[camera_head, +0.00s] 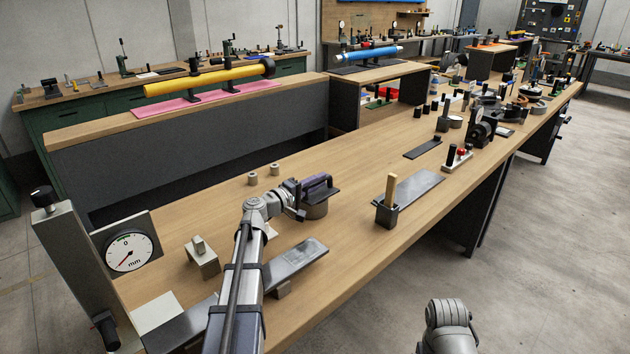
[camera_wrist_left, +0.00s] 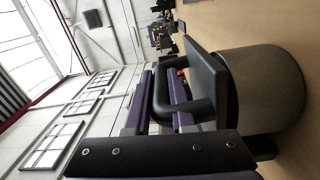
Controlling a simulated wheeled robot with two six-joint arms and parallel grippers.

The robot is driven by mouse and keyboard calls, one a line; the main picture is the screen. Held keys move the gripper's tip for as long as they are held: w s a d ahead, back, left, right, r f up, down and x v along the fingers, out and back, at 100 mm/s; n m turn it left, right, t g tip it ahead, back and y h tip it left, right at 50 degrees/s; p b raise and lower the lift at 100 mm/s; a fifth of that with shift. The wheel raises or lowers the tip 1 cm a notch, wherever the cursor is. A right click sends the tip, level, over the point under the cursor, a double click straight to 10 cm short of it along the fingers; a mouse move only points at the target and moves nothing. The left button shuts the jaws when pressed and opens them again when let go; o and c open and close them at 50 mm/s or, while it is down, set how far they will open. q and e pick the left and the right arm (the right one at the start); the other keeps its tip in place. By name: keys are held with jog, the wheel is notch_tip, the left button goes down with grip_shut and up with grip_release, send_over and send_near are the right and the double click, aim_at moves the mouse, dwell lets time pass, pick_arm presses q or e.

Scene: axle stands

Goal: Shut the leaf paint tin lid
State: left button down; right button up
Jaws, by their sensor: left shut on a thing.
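The paint tin (camera_head: 316,210) is a short grey-brown cylinder on the wooden bench; its side also shows in the left wrist view (camera_wrist_left: 265,95). Its lid (camera_head: 324,194) is a dark flat plate with a looped handle, and lies across the tin's top. In the left wrist view the lid (camera_wrist_left: 209,85) is close against the tin, but I cannot tell whether it sits fully down. My left gripper (camera_head: 318,182), with purple fingers, is shut on the lid's handle (camera_wrist_left: 185,108). My right gripper is out of view.
Two small grey cylinders (camera_head: 263,176) stand behind my left arm. A dial gauge (camera_head: 130,252) is at the left. A dark holder with a wooden-handled tool (camera_head: 387,212) stands to the right on the bench. Bare wood lies between it and the tin.

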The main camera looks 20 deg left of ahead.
pick_arm(q)
jog(key=shift+s+d+f, duration=0.1)
jog(key=shift+d+f, duration=0.1)
jog(key=shift+f, duration=0.25)
jog(key=c, duration=0.8)
grip_release()
jog(key=shift+o, duration=0.2)
jog(key=v, duration=0.7)
jog(key=shift+s+a, duration=0.15)
jog(key=shift+s, duration=0.2)
